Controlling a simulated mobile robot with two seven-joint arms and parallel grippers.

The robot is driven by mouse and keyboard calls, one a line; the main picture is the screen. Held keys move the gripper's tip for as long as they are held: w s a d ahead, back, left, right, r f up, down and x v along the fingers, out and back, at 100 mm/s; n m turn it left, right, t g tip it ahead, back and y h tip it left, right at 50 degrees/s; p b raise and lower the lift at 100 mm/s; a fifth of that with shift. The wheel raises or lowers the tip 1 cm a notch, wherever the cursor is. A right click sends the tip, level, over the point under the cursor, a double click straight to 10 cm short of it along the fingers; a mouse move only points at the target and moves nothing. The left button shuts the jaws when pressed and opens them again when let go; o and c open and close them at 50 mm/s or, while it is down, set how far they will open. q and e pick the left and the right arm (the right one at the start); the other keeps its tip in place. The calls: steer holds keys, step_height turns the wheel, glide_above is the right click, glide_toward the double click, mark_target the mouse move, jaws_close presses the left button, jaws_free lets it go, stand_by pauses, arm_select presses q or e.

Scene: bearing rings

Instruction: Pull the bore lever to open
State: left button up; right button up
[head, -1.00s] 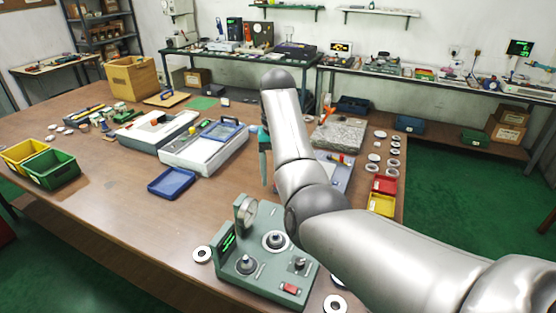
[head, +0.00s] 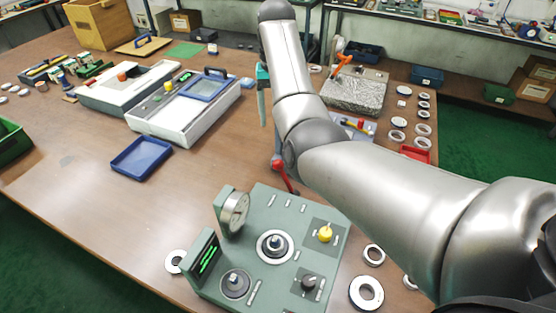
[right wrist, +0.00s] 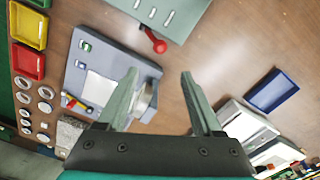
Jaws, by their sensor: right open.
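A red-knobbed lever (head: 279,166) sticks out from the far side of a green gauge station (head: 265,258), its red stem running toward the body. I take it for the bore lever. The station carries a round dial, a green-lit display, two round seats and a yellow knob. In the right wrist view the red knob (right wrist: 159,46) lies beyond the fingertips, next to the station's edge (right wrist: 165,12). My right gripper (right wrist: 159,74) is open and empty, apart from the lever. In the head view my right gripper (head: 262,108) is partly hidden behind my arm. My left gripper is not in view.
Metal rings (head: 367,292) lie beside the station. A blue tray (head: 141,158) and white-grey devices (head: 183,110) stand to the left. A grey stone block (head: 355,93) and a grey-blue fixture (right wrist: 105,70) are on the other side. Bare tabletop lies left of the lever.

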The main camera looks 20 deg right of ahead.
step_height(320, 180, down, 15)
steer(key=shift+s+d+f+b, duration=0.1)
steer(key=shift+b, duration=1.15)
jaws_close()
stand_by(0.6)
